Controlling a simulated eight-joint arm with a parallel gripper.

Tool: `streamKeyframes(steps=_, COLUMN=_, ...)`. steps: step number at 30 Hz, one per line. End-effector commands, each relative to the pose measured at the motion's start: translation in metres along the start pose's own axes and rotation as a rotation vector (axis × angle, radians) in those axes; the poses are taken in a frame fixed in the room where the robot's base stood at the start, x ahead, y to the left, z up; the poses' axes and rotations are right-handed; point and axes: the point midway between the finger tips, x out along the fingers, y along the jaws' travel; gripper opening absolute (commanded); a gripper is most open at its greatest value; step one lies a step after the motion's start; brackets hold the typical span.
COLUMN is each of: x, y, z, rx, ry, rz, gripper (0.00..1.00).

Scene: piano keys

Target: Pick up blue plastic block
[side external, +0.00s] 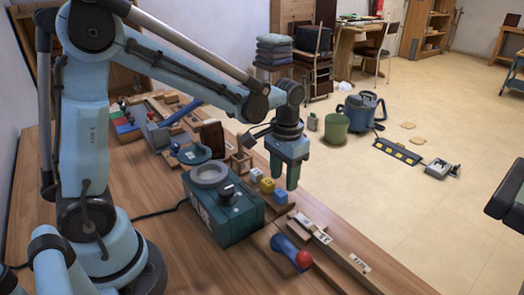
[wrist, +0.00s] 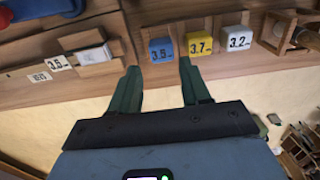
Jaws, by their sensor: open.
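The blue block (wrist: 161,49) with a number label on its face sits on the wooden bench. It also shows in the side external view (side external: 280,197), at the near end of a short row of blocks. My gripper (wrist: 160,65) is open and empty, its fingers pointing toward the bench. In the wrist view the blue block lies between and just beyond the fingertips. In the side external view my gripper (side external: 284,183) hangs close above the blue block. I cannot tell the exact height gap.
A yellow block (wrist: 199,44) and a white-faced block (wrist: 238,40) stand beside the blue one. A grey-and-white block (wrist: 95,51) lies on the other side. A green machine (side external: 225,205) stands close by. A red-tipped blue tool (side external: 290,250) lies on the near bench.

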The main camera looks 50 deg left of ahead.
Motion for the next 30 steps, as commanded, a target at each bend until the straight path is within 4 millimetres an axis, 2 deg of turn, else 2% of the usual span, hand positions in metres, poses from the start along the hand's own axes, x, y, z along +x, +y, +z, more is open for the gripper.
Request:
streamKeyframes(steps=12, x=0.045, y=-0.003, z=0.005, rx=-0.001, ry=0.001, rz=0.000, gripper=0.47)
streamKeyframes(steps=22, x=0.050, y=-0.003, z=0.005, rx=0.000, ry=0.001, rz=0.000, gripper=0.47)
streamKeyframes(steps=30, x=0.050, y=-0.003, z=0.005, rx=0.000, ry=0.001, rz=0.000, gripper=0.07)
